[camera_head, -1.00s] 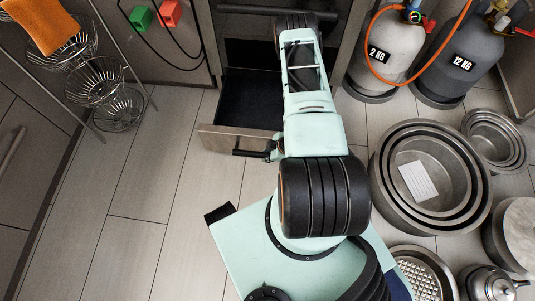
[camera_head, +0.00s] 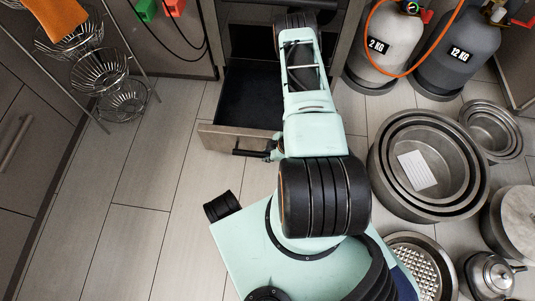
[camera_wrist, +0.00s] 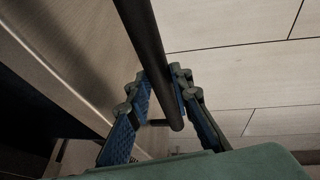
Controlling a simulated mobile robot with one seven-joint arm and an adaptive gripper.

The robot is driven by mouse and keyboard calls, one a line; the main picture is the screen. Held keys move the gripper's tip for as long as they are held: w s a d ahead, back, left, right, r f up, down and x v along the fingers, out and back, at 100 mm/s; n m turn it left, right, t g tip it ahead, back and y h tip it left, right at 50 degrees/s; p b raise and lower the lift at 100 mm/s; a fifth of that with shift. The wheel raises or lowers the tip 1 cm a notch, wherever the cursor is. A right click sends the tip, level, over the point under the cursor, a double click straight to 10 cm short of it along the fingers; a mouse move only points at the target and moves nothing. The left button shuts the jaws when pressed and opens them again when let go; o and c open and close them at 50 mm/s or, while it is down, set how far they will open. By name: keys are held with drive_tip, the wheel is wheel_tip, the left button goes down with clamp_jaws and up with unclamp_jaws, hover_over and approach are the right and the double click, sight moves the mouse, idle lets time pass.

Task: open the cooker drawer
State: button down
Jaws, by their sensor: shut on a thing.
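The cooker drawer (camera_head: 251,92) stands partly pulled out below the dark oven front in the head view, its inside dark and empty where it shows. Its front panel (camera_head: 212,138) faces my base, with a dark bar handle (camera_head: 248,153) on it. My arm covers the right part of the drawer and handle. In the wrist view the handle (camera_wrist: 146,40) runs as a dark bar between the fingers of my gripper (camera_wrist: 160,88), which is shut on it. The drawer's wooden front lies to the left of the bar there.
Nested metal pots (camera_head: 465,200) stand on the floor at right, with a kettle (camera_head: 490,275) and a perforated pan (camera_head: 420,262) nearer my base. Gas bottles (camera_head: 455,58) stand beside the cooker. A wire basket rack (camera_head: 100,72) is at left. Floor left of my base is clear.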

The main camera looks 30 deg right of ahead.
drive_tip(key=c, duration=1.7)
unclamp_jaws()
drive_tip(key=shift+c, duration=0.2)
drive_tip(key=shift+r, duration=0.15)
wheel_tip(320, 180, up, 10)
